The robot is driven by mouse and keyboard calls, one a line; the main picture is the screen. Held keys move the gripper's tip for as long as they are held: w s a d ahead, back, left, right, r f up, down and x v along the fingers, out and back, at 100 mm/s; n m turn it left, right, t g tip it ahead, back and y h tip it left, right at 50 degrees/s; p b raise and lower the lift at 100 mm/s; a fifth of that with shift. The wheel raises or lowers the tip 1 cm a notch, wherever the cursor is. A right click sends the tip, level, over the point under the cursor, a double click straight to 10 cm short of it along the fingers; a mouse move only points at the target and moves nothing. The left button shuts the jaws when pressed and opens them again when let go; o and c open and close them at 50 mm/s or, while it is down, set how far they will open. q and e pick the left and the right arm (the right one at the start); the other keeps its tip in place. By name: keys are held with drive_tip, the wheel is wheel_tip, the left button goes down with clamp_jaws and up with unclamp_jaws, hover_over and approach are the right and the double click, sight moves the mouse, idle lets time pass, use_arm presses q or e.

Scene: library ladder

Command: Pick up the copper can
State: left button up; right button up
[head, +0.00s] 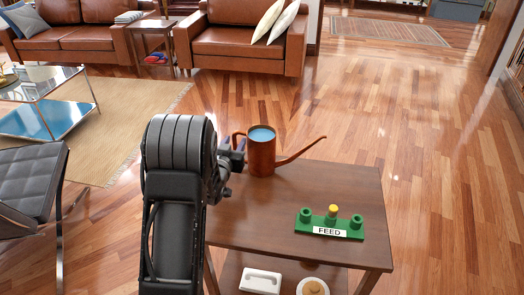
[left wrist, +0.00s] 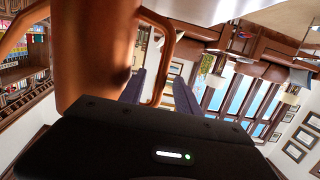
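The copper can (head: 261,158) stands upright at the back edge of the small wooden table. It has a long spout pointing right, a handle on its left side, and blue at its open top. My left gripper (head: 235,157) is at the handle side of the can. In the left wrist view, the can (left wrist: 95,50) fills the upper left. Its looped handle (left wrist: 165,65) shows between the two fingers of my left gripper (left wrist: 160,92), which are apart with gaps beside the handle. My right gripper is not in view.
On the table (head: 310,190), a green holder (head: 330,225) labelled FEED has a yellow-topped piece in its middle. A white object (head: 261,281) and a round item (head: 313,287) lie on the lower shelf. A black chair (head: 30,185) stands left. The floor right of the table is clear.

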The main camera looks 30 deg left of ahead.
use_arm(q)
drive_tip(key=shift+w+a, duration=0.15)
drive_tip(key=shift+w, duration=0.2)
idle(0.3)
clamp_jaws()
idle(0.5)
drive_tip(key=shift+r, duration=0.15)
